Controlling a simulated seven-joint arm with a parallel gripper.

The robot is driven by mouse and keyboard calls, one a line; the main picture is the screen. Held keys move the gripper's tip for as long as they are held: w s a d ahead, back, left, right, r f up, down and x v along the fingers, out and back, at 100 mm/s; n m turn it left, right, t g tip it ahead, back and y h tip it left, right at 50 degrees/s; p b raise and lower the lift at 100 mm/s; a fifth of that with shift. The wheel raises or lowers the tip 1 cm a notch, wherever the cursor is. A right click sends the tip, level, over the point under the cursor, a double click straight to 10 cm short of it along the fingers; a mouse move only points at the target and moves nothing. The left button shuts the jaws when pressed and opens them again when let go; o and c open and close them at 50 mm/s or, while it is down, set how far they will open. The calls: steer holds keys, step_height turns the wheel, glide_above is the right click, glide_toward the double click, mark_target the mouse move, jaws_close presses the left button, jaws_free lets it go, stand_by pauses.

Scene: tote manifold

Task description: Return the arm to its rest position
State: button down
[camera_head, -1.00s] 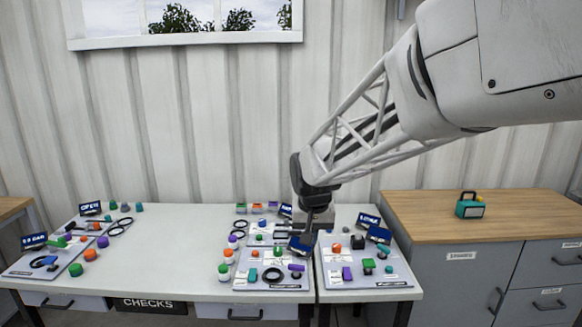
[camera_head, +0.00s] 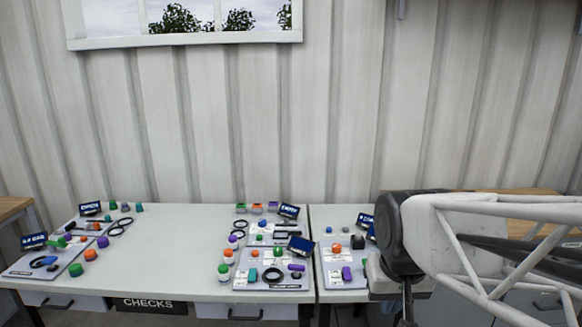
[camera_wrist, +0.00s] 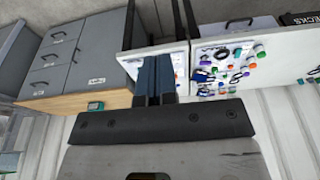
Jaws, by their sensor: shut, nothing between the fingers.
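My arm is at the right side of the head view, stretched in from the right edge. My gripper (camera_wrist: 155,62) shows in the wrist view as two dark blue-grey fingers side by side, closed with nothing held. In the head view only a thin part of the gripper end shows low at the right, below the dark wrist joint, in front of the table's right end. The fingertips are not clear there.
A white table (camera_head: 170,270) carries several boards with small coloured parts and dark label signs. My arm hides much of the right board. Space above the table's left is clear.

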steer(key=s+d+f, duration=0.1)
steer(key=s+d, duration=0.1)
steer(key=s, duration=0.5)
steer(key=shift+s+f, duration=0.15)
steer(key=shift+f, duration=0.2)
